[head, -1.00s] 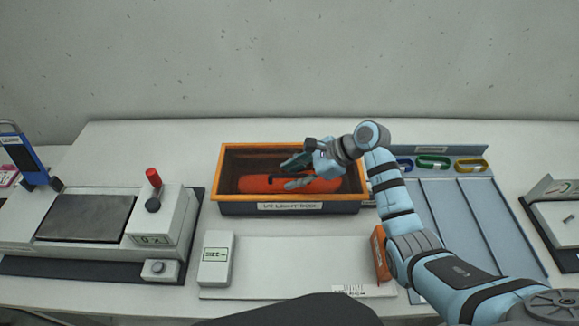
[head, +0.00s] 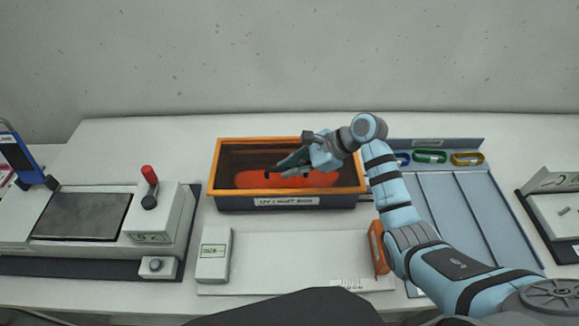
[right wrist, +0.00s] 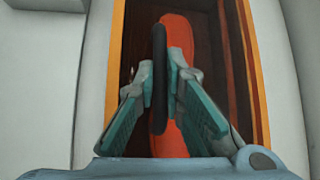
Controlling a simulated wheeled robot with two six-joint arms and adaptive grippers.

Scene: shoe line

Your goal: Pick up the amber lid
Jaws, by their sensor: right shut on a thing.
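The amber lid (head: 214,163) seems to be the orange-rimmed, brown-tinted top of the UV light box (head: 236,200); I cannot clearly see where lid and box part. A red-orange shape (head: 246,180) shows inside the rim. My right gripper (head: 284,163) is over the middle of the box, pointing down and left. In the right wrist view its teal pads (right wrist: 159,85) are closed on both sides of a dark upright bar (right wrist: 158,60), which looks like the lid's handle. The gripper hides part of the red-orange shape. My left gripper is not in view.
A white device with a red-topped lever (head: 149,188) stands left, a small white box (head: 214,256) in front. An orange block (head: 378,248) stands by my right arm. A blue-grey tray (head: 452,215) with coloured loops is at right. A pale plate (head: 290,265) lies clear in front.

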